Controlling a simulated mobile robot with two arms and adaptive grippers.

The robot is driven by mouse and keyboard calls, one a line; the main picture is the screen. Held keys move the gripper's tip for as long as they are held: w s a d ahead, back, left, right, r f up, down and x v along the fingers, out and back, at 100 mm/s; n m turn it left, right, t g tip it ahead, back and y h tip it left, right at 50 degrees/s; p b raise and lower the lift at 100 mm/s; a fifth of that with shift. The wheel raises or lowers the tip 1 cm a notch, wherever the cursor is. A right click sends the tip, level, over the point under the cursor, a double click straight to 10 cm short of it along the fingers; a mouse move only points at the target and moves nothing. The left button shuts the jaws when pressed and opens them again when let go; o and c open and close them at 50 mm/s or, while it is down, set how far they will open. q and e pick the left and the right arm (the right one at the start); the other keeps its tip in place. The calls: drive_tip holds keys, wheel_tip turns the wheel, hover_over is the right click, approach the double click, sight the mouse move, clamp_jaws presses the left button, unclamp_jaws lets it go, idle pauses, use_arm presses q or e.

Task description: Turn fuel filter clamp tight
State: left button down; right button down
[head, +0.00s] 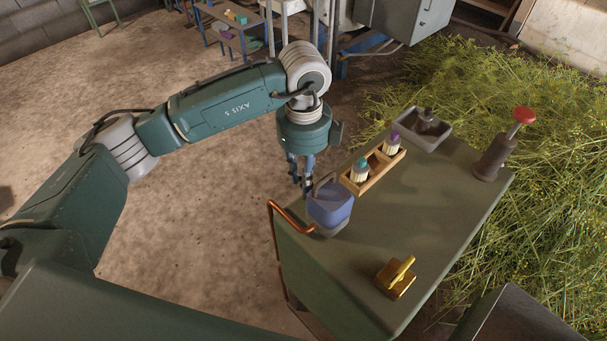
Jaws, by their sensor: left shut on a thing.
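A blue, box-like container (331,208) stands at the left edge of the green bench top (430,215), with a grey handle-like part (324,183) at its upper left. My left gripper (307,186) points down at its left side. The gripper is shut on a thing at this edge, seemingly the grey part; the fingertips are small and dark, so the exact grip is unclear. I cannot tell for certain which part is the fuel filter clamp. A brass fitting with a yellow lever (398,275) sits near the bench's front. My right gripper is not in view.
A wooden rack (374,174) with two capped bottles stands just behind the blue container. A grey tray (423,129) and a red-knobbed post (492,155) are at the back. A copper pipe (287,212) runs along the left edge. The bench's middle is clear.

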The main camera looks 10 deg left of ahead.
use_arm(q)
drive_tip(key=shift+w+r, duration=0.15)
drive_tip(key=shift+r, duration=0.05)
drive_tip(key=c, duration=1.9)
unclamp_jaws()
wheel_tip(320, 180, up, 12)
drive_tip(key=shift+f, duration=0.1)
